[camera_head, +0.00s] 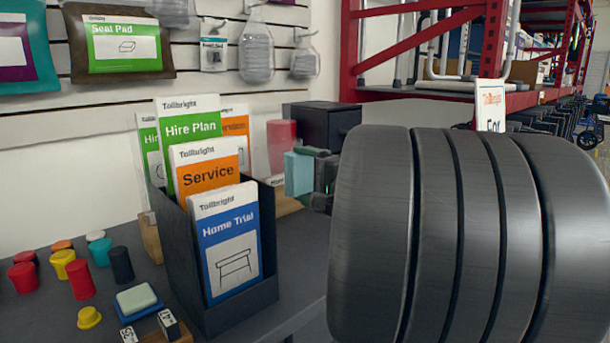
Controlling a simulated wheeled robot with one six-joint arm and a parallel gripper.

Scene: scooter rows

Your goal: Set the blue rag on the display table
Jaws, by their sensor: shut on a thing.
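My gripper (314,178) shows just right of centre, dark and partly hidden by a large dark ribbed shape close to the camera. It is shut on a pale blue-green folded piece, which looks like the blue rag (299,172). The rag shows just right of the leaflet holder, beyond its right edge. The dark grey table (255,325), which looks like the display table, fills the lower left. I cannot tell whether the rag touches anything below it.
A black leaflet holder (245,305) with several leaflets stands on the table. Coloured caps (80,279) and a pale block on a blue dish (138,299) lie left of it. A red see-through object (282,147) is behind. Red shelving (400,90) stands back right.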

